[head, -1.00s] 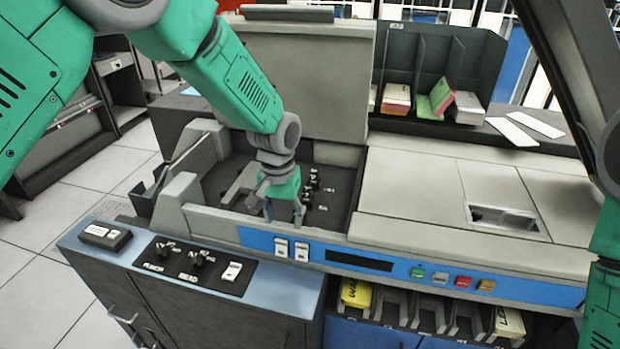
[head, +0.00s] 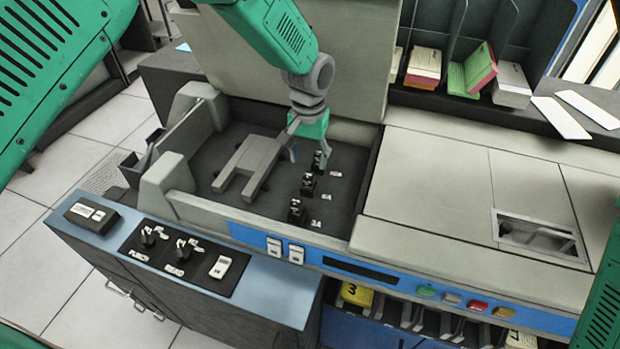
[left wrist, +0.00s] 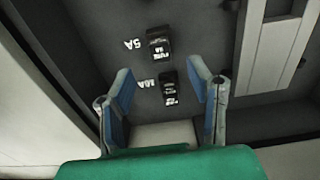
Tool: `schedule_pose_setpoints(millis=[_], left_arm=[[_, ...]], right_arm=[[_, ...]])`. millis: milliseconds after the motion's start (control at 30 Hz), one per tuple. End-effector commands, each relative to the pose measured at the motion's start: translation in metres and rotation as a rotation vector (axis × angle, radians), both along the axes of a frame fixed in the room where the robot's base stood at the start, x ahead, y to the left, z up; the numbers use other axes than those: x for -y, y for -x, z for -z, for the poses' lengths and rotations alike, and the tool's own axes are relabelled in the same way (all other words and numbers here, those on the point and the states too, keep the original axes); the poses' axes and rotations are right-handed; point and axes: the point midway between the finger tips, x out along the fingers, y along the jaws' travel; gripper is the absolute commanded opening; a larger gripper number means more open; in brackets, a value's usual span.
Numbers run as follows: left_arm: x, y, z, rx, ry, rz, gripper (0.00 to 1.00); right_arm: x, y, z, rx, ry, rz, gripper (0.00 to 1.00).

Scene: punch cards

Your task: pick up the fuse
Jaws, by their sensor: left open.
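Three small black fuses stand in a row in the machine's dark open well: a front one (head: 296,211) by a label like 3A, a middle one (head: 308,184) and a back one (head: 320,160). My left gripper (head: 308,148) is open and empty, pointing down at the back end of the row. In the left wrist view the open fingers (left wrist: 160,76) straddle the line of a fuse marked 10A (left wrist: 169,88), with another beside the 5A label (left wrist: 159,46) farther off. I cannot tell the gripper's height above them. My right gripper is out of view.
A grey forked plate (head: 250,165) lies left of the fuses. The well has a raised front edge and a raised lid (head: 350,60) behind it. A flat grey cover (head: 435,185) lies to the right. Card stacks (head: 423,65) stand in a rack at the back.

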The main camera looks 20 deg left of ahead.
Motion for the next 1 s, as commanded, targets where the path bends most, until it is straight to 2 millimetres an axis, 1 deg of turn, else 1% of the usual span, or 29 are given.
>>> schedule_pose_setpoints(millis=[33,100,267,333,500,600,700,900,967,1000], left_arm=[[0.0,0.0,0.009,-0.001,0.0,0.0,0.47],[0.0,0.0,0.017,-0.001,0.0,0.0,0.47],[0.0,0.0,0.026,0.002,0.0,0.0,0.47],[0.0,0.001,0.033,0.0,0.0,0.0,0.47],[0.001,0.0,0.06,0.0,0.0,0.0,0.47],[0.001,-0.001,0.071,0.001,0.0,-0.001,0.47],[0.001,0.0,0.076,0.001,-0.001,0.0,0.47],[0.001,0.0,0.076,0.002,-0.001,0.0,0.47],[0.001,0.0,0.076,0.002,-0.001,0.0,0.25],[0.001,0.0,0.076,0.002,0.0,0.0,0.11]], right_arm=[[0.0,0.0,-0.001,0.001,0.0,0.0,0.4],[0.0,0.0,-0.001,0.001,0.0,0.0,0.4],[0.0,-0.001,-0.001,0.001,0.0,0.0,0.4],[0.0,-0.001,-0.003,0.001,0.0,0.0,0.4],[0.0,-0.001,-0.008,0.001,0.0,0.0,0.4],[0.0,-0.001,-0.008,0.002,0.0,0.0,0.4],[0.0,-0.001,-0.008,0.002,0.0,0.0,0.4],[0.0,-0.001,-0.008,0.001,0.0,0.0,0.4],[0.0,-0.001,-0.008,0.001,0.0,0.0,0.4],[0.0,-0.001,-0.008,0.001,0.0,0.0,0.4]])
